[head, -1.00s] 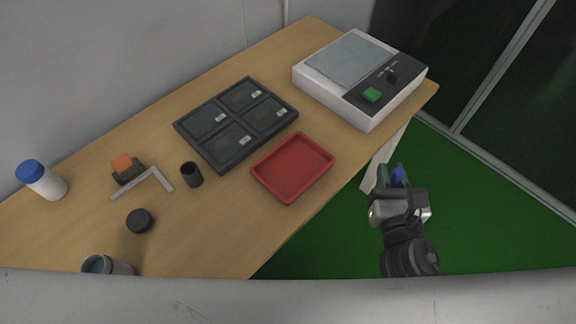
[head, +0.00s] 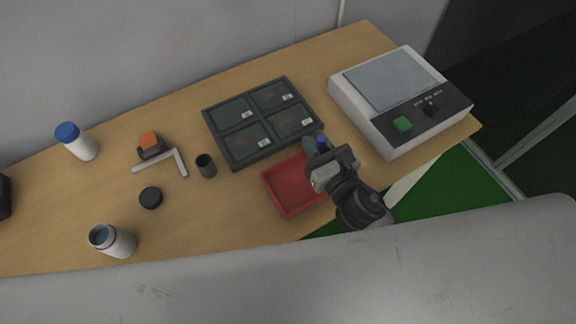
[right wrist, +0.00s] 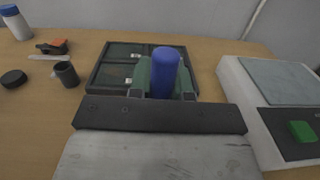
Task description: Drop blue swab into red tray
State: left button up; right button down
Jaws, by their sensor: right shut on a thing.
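The blue swab (right wrist: 164,75) stands upright between the fingers of my right gripper (right wrist: 162,82) in the right wrist view. In the head view only a small blue part of the swab (head: 321,141) shows at the tips of my right gripper (head: 315,148), which is shut on it. The red tray (head: 283,192) lies on the table near its front edge. My right gripper and wrist hang over the tray's right side and hide that part. The tray is not visible in the right wrist view. My left gripper is not in view.
A dark four-part tray (head: 232,154) lies behind the red tray. A white device with a green button (head: 402,124) stands at right. A dark cup (head: 206,166), metal bracket (head: 181,163), black lid (head: 151,197) and open bottle (head: 113,241) are at left.

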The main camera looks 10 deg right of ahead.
notch_tip(320, 180, down, 6)
jog(key=a+b, duration=0.1)
jog(key=b, duration=0.5)
jog(key=shift+y, duration=0.3)
jog(key=shift+w, duration=0.1)
jog(key=c, duration=1)
grip_release()
jog(key=b+v, duration=0.3)
jog(key=v, duration=0.7)
jog(key=shift+s+d+r+b, duration=0.1)
jog(key=shift+s+d+b, duration=0.05)
jog(key=shift+s+b, duration=0.2)
